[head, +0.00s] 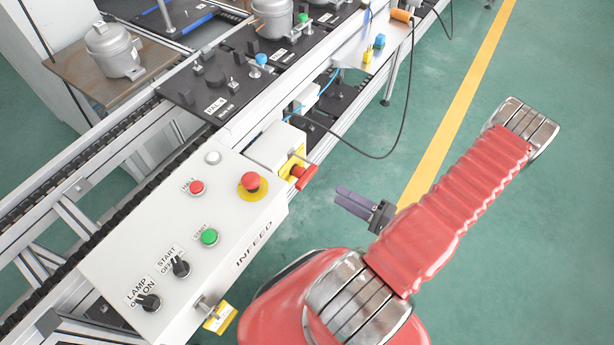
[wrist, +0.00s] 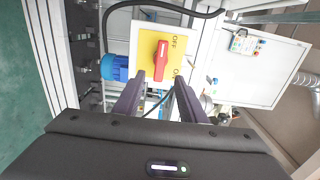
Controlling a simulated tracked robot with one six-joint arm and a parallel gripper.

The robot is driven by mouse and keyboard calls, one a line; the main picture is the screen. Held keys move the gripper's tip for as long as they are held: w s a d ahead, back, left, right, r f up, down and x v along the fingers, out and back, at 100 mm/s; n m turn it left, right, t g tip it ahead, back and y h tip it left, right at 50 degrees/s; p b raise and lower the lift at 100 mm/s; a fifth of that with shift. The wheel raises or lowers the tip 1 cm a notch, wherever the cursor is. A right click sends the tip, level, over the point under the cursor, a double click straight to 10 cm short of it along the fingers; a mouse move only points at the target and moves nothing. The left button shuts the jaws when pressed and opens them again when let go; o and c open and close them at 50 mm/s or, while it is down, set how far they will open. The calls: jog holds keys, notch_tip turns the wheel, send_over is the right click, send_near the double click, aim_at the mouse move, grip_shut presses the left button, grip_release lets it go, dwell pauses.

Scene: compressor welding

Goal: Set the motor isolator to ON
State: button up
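The motor isolator is a red rotary handle (head: 301,175) on a yellow plate, on the side of a white box behind the infeed panel. In the wrist view the red handle (wrist: 161,60) lies along the picture's vertical, on a yellow plate (wrist: 148,46) with sideways OFF and ON lettering at its right. My gripper (head: 338,198) is open and empty, to the right of the handle with a gap between. In the wrist view the dark fingers of my gripper (wrist: 160,80) are spread, with the handle's lower end appearing between their tips.
The infeed panel (head: 120,256) carries a red emergency stop (head: 251,183), a green button (head: 209,237) and black selector switches. A yellow padlock tag (head: 219,318) hangs at its front edge. A black cable (head: 366,155) loops beyond the isolator. Green floor is clear around my gripper.

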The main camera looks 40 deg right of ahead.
aim_at(310, 179)
jog(key=shift+x, duration=6.8)
jog(key=shift+c, duration=0.5)
jog(key=c, duration=0.7)
